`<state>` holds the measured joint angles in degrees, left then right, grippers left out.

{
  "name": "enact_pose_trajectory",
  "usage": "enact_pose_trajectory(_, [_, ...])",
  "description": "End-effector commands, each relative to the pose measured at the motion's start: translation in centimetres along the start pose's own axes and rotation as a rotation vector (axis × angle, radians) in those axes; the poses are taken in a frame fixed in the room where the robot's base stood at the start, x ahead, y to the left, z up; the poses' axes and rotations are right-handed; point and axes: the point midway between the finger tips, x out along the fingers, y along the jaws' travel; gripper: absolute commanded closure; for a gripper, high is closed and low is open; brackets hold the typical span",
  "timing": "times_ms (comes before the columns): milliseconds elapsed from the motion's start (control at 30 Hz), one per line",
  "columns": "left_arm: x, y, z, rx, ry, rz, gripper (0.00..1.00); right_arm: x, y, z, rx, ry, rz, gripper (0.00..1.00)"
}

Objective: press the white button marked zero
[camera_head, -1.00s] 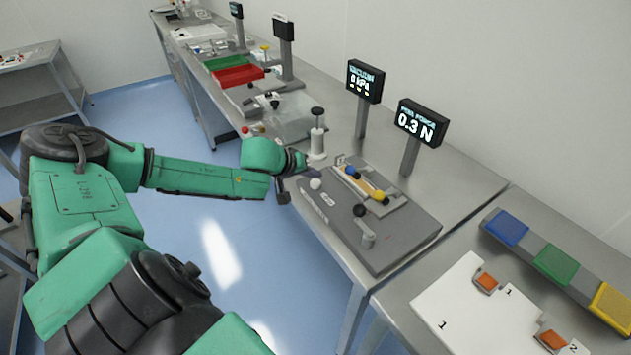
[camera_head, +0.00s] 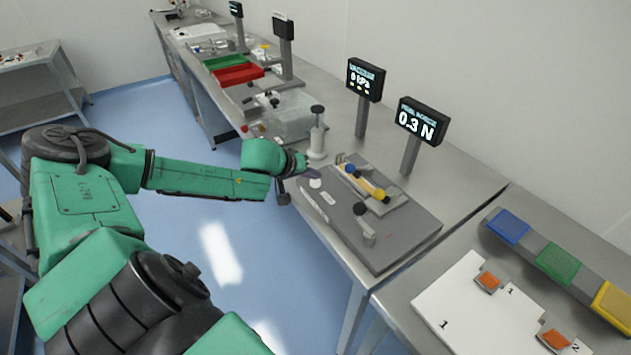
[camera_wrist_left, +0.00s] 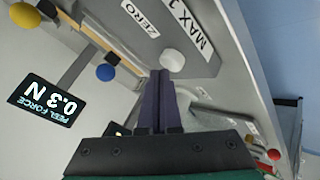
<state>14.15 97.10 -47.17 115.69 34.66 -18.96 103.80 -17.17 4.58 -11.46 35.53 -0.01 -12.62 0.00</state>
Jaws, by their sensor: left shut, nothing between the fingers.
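The round white button (camera_head: 315,184) sits near the left edge of the grey plate on the bench. In the left wrist view the white button (camera_wrist_left: 172,61) is just beyond my fingertips, beside a label reading ZERO (camera_wrist_left: 140,18). My left gripper (camera_head: 308,173) is shut and empty, with its tips directly above or against the button. In the left wrist view the two dark purple fingers (camera_wrist_left: 160,75) lie together, close to the button's near edge. I cannot tell whether they touch it. My right gripper is not in view.
A display reading 0.3 N (camera_head: 422,121) stands behind the grey plate (camera_head: 405,235). On the plate are a fixture with a yellow roller (camera_head: 372,188) and a black-knobbed lever (camera_head: 362,211). A white post with a black knob (camera_head: 317,135) stands just behind the gripper.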

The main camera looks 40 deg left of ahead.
Motion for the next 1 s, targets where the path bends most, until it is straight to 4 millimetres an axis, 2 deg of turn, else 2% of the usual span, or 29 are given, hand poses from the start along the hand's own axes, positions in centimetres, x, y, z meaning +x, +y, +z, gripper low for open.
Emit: enact_pose_trajectory(1000, [0.75, -0.55, 0.57, -0.001, -0.001, 0.0, 1.0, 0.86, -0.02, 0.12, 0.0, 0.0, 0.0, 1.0])
